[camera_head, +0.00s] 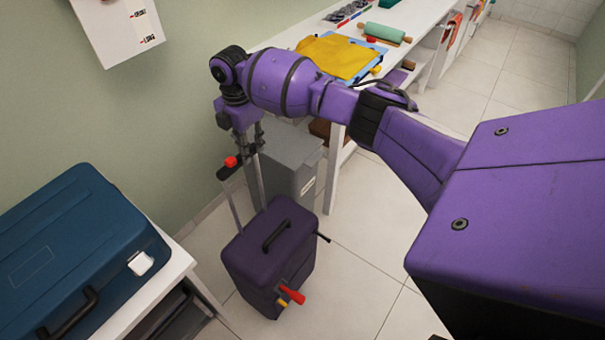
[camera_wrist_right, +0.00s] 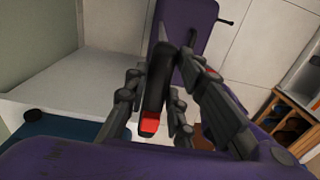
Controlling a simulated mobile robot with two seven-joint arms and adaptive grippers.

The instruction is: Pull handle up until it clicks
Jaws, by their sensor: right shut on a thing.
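A dark purple suitcase (camera_head: 292,225) stands upright on the tiled floor. Its pull-out handle (camera_head: 231,168) is raised well above the case on two grey rods, with a dark grip and a red button. My right gripper (camera_head: 247,152) comes down from above and is shut on the handle's grip. Whether the handle is locked cannot be seen. My left gripper is out of view.
A blue case (camera_head: 75,255) lies on a white table at the left, close to the suitcase. A grey bin (camera_head: 297,150) stands behind the suitcase. A white bench (camera_head: 410,58) holds a yellow cloth (camera_head: 337,56) and a green roller (camera_head: 384,33). Floor right of the suitcase is clear.

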